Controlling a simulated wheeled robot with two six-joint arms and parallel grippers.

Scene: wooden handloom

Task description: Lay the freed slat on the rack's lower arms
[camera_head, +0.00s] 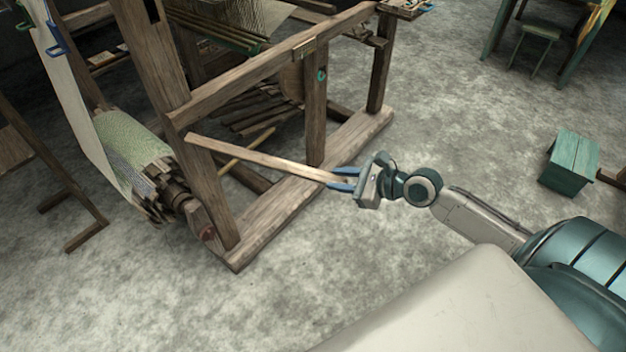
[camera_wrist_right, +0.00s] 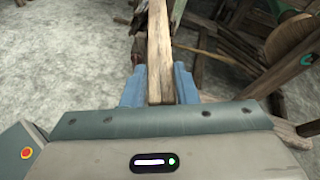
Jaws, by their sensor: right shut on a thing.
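The slat (camera_head: 262,158) is a long, thin, light-brown wooden strip. My right gripper (camera_head: 343,180) is shut on its right end, and the slat points left in front of the loom's side frame in the head view. In the right wrist view the slat (camera_wrist_right: 159,50) runs straight away from between the blue fingertips (camera_wrist_right: 160,88). The slat is held in the air, with its far end near the loom's front post. I cannot make out the rack's lower arms for certain. My left gripper is not in view.
The wooden loom frame (camera_head: 255,75) stands at the left and centre. Its cloth roll (camera_head: 135,170) is at the left. Several loose slats (camera_head: 255,112) lie inside the frame. The concrete floor (camera_head: 460,120) between is clear.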

